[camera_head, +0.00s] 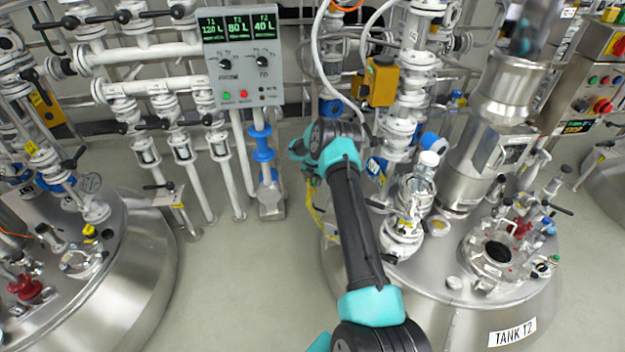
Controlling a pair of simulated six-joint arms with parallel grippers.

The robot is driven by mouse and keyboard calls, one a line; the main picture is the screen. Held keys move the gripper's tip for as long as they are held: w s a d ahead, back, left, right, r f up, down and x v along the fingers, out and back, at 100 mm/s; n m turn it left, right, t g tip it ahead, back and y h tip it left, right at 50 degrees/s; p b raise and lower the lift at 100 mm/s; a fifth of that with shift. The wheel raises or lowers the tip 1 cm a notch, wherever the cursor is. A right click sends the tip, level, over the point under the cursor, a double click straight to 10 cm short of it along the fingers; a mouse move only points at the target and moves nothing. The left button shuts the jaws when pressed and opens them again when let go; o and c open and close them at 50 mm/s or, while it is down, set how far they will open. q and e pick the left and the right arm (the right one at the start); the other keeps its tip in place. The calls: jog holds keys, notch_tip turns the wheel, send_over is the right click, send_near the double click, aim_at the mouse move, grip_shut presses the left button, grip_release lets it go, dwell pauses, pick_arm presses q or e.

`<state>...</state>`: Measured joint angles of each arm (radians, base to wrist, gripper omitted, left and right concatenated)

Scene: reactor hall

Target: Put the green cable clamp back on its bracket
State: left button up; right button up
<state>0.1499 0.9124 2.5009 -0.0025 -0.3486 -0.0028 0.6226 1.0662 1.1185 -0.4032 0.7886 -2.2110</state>
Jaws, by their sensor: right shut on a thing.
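My right arm reaches up from the bottom middle. Its gripper (309,178) points down and is small and partly hidden behind my wrist and forearm. It is shut on a small greenish thing, which looks like the green cable clamp (308,171), though its outline is hard to make out. A yellow cable (316,214) hangs just below the gripper. I cannot pick out the bracket. My left gripper is not in view.
A grey control panel (241,60) with three green displays stands at the back left. Tank T2 (460,318) with its pipes and valves fills the right, close to my arm. Another steel tank (140,265) stands on the left. Grey floor (245,280) lies open between the tanks.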

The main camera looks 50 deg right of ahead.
aim_at(313, 186)
jog(key=shift+f, duration=2.4)
jog(key=shift+f, duration=2.2)
dwell(0.5)
jog(key=o, duration=0.8)
jog(key=shift+r, duration=0.15)
notch_tip(313, 186, up, 17)
jog(key=shift+r, duration=0.1)
dwell(0.4)
dwell(0.7)
